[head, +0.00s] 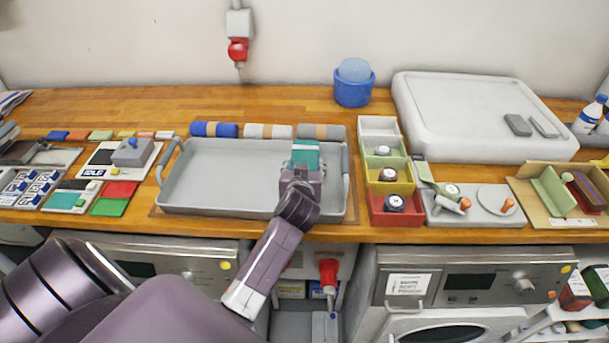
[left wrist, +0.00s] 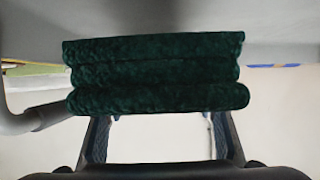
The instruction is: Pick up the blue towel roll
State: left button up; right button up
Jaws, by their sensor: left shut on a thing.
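The blue towel roll (head: 214,129) lies on the wooden counter behind the tray's left part, with a tan band around its middle. My left gripper (head: 303,168) is over the right part of the grey tray (head: 225,180), well to the right of the blue roll. It is shut on a folded teal towel (head: 305,153). That towel looks dark green in the left wrist view (left wrist: 155,75), with several folded layers across the fingers. I cannot tell whether the towel touches the tray. My right gripper is not in view.
A white roll (head: 268,131) and a grey roll (head: 321,132) lie in line right of the blue one. A blue bucket (head: 353,90) stands behind. Coloured bins (head: 379,127) stand right of the tray. The tray's left part is empty.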

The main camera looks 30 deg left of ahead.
pick_arm(q)
jog(key=shift+f, duration=2.3)
jog(key=o, duration=1.3)
jog(key=shift+c, duration=0.2)
